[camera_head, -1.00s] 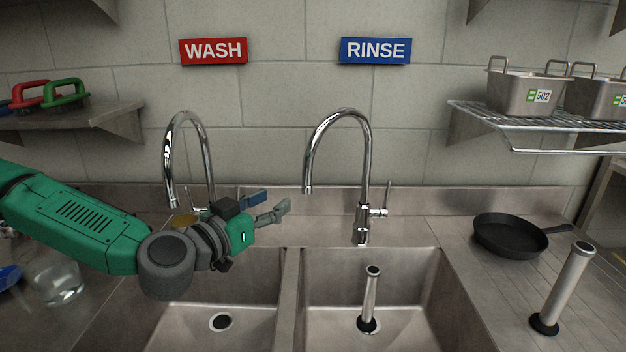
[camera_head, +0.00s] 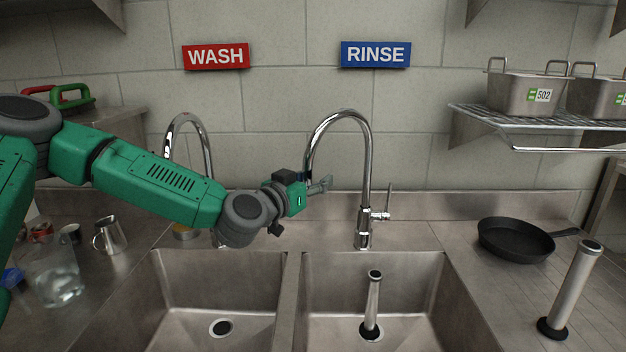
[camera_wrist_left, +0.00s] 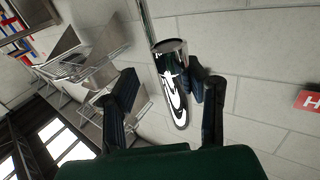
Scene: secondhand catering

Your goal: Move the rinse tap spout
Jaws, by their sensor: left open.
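The rinse tap (camera_head: 366,180) is a chrome gooseneck standing behind the right basin, below the blue RINSE sign (camera_head: 375,54). Its spout (camera_head: 312,135) arches to the left and hangs down. My left gripper (camera_head: 322,186) is at the spout's lower end, which is largely hidden behind the gripper in the head view. In the left wrist view, the shiny spout end (camera_wrist_left: 172,90) lies between the two open fingers of my left gripper (camera_wrist_left: 164,84), close to the right finger. I cannot tell whether they touch. My right gripper is not in view.
The wash tap (camera_head: 188,125) stands partly behind my left arm. Two basins lie below, with an upright metal tube (camera_head: 373,300) in the right one. A black pan (camera_head: 515,240) and another tube (camera_head: 572,290) are on the right counter. A glass (camera_head: 57,275) stands at left.

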